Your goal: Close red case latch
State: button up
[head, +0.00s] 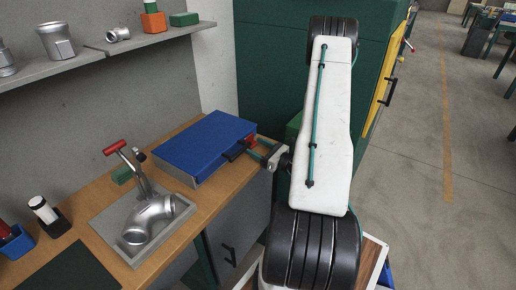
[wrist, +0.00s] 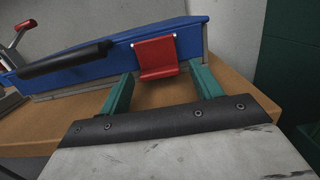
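A blue case (head: 207,143) lies on the wooden workbench with its lid down; its front also shows in the wrist view (wrist: 115,55). A red latch (wrist: 155,57) sits on the case's front, with its lower lip jutting out toward me; part of it shows in the head view (head: 251,140). A black handle (wrist: 65,60) is left of the latch. My gripper (wrist: 162,82) is open, its two green fingers spread wide to the left and right of the latch. Nothing is between the fingers except the view of the latch. In the head view my gripper (head: 263,149) is at the case's right side.
A grey tray (head: 104,222) with a metal pipe casting (head: 152,218) and a red-handled clamp (head: 115,147) is left of the case. A green cabinet (head: 262,80) stands behind my arm. A shelf with castings hangs above.

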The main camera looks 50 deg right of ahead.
jog(key=s, duration=0.7)
jog(key=shift+s+d+f, duration=0.3)
jog(key=shift+s+f, duration=0.1)
dwell(0.5)
